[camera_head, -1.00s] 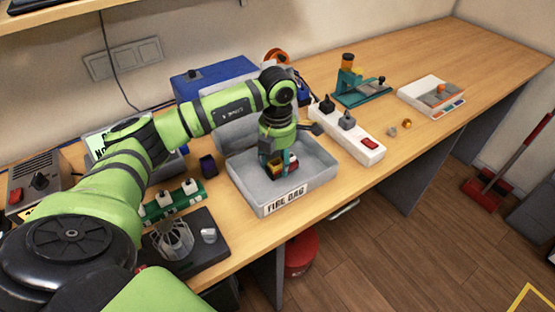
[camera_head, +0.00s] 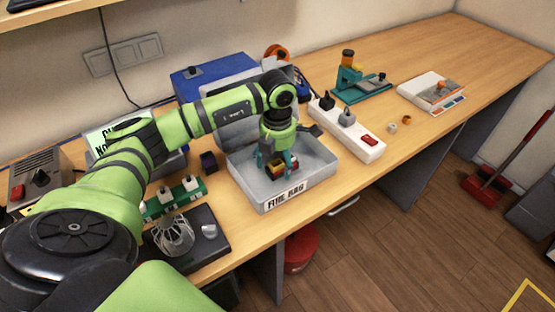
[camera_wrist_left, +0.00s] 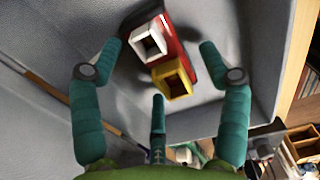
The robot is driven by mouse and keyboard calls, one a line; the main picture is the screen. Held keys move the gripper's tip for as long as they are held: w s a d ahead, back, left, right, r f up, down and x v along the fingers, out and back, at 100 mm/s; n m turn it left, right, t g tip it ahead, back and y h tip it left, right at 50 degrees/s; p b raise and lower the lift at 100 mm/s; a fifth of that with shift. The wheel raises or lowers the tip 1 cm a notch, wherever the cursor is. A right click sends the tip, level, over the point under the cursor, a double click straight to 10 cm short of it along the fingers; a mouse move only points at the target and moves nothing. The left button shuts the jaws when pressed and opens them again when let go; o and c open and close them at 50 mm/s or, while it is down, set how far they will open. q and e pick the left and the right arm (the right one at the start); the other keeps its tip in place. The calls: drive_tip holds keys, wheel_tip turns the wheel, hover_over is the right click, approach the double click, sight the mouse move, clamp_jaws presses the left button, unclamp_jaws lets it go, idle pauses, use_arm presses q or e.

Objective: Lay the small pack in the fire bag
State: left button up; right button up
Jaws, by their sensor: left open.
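The fire bag (camera_head: 249,188) is an open grey tray-like box with a "FIRE BAG" label on its front, near the bench's front edge. My left gripper (camera_head: 275,166) is inside it, pointing down, with its teal fingers spread. In the left wrist view the open fingers (camera_wrist_left: 155,75) stand apart around the small pack (camera_wrist_left: 177,48). The pack is red, with a white and a yellow connector at its end. It lies on the grey floor of the bag (camera_wrist_left: 45,35), and I see no finger pressing on it. In the head view the fingers partly hide the pack (camera_head: 278,171).
A white power strip (camera_head: 360,138) with plugs stands right of the bag. A green charging board (camera_head: 173,198) and a dark stand (camera_head: 190,240) are to the left. A blue case (camera_head: 205,80) is behind. The right bench has free room.

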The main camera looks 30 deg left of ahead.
sight(277, 160)
use_arm(q)
drive_tip(key=shift+w+r+b, duration=0.1)
drive_tip(key=shift+r+b, duration=0.25)
drive_tip(key=shift+r, duration=0.15)
wheel_tip(277, 160, up, 11)
drive_tip(key=b, duration=0.2)
drive_tip(key=shift+b, duration=0.35)
drive_tip(key=shift+r, duration=0.15)
